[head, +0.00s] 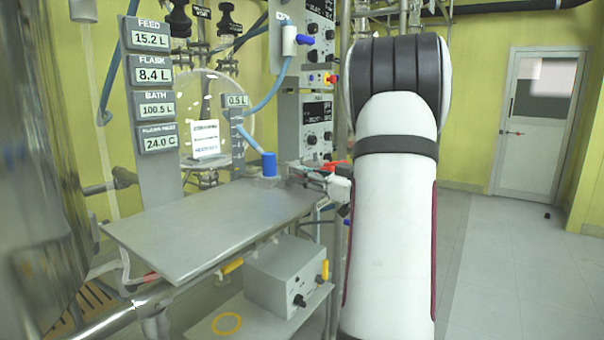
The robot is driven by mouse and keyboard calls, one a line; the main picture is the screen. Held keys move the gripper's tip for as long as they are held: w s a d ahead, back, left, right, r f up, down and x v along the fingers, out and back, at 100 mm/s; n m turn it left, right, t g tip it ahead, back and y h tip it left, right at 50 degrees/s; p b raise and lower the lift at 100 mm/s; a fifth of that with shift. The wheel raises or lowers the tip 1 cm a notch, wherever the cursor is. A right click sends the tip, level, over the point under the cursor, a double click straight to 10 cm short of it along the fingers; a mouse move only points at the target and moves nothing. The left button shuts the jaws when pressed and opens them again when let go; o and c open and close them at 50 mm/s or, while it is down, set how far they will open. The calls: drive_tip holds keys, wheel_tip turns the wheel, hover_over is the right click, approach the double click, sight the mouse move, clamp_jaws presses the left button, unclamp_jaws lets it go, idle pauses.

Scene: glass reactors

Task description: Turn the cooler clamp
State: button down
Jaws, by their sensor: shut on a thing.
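My gripper (310,172) is small in the head view, at the far right corner of the metal table, just left of my white forearm. Its jaws are shut on a small grey part that I take for the cooler clamp. The part is mostly hidden by the fingers, so its shape and turn angle cannot be read. A blue cylinder (269,164) stands upright on a grey base just left of the fingertips. A blue hose runs to the cylinder from the upper left.
The metal table (200,233) is bare in front of the gripper. A grey display post (150,90) stands behind it at left. Stacked control boxes (305,125) rise behind the gripper. A grey box (287,272) sits on the lower shelf. Open floor lies right, towards a white door (538,125).

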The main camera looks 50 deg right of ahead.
drive_tip(key=shift+d, duration=0.1)
drive_tip(key=c, duration=1.5)
unclamp_jaws()
drive_tip(key=shift+o, duration=0.2)
drive_tip(key=s+d+f, duration=0.1)
drive_tip(key=s, duration=1.1)
drive_tip(key=shift+f, duration=0.1)
